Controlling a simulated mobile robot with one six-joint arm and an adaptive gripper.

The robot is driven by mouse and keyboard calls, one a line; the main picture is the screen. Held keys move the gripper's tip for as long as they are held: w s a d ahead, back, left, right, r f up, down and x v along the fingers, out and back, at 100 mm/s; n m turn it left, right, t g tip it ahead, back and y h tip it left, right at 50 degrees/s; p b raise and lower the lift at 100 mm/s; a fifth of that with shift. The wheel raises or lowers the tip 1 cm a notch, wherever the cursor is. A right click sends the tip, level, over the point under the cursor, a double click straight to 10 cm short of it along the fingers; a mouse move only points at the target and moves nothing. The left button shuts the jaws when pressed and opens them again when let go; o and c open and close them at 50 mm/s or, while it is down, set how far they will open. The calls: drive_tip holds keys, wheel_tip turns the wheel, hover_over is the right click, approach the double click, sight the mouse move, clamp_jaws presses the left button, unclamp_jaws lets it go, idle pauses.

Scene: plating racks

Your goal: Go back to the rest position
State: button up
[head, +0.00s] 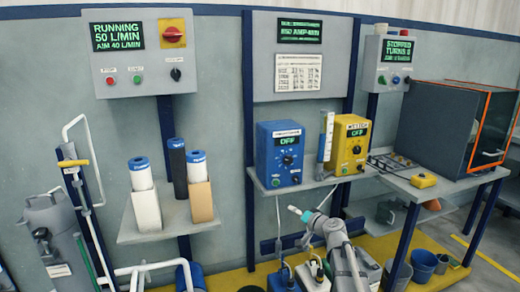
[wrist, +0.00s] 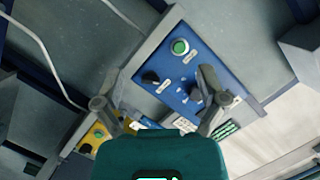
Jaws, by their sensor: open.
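My gripper (wrist: 155,88) is open and empty, its two grey fingers spread apart in the wrist view. Beyond the fingers is the front of the blue control box (wrist: 185,85), turned in the picture, with a green button and black knobs. The right finger overlaps one knob in the picture; I cannot tell the gap, and no contact shows. In the head view my arm reaches up in front of the shelf, below the blue box (head: 279,150) and the yellow box (head: 349,146). Both displays read OFF.
A left shelf (head: 150,232) holds blue-topped cylinders. Bench (head: 455,187) at right carries a dark orange-edged cabinet (head: 440,125) and a small yellow box (head: 423,180). Containers stand on the yellow floor platform (head: 235,277). Wall panels read RUNNING (head: 142,75) at left and STOPPED (head: 388,78) at right.

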drive_tip(key=s+a+f+n+g+h, duration=0.2)
drive_tip(key=s+a+f+n+g, duration=0.2)
drive_tip(key=s+f+g, duration=0.75)
drive_tip(key=s+d+f+g+h, duration=0.1)
drive_tip(key=s+d+h, duration=0.2)
drive_tip(key=s, duration=0.6)
drive_tip(key=s+d+f+g+h, duration=0.1)
drive_tip(key=s+d+f+h, duration=0.15)
drive_tip(key=s, duration=0.55)
wheel_tip(320, 180, up, 27)
drive_tip(key=p, duration=2.7)
drive_tip(key=shift+s+d+m+h, duration=0.15)
drive_tip(key=shift+d+m+h, duration=0.2)
drive_tip(key=shift+d+m, duration=0.1)
drive_tip(key=shift+f, duration=0.1)
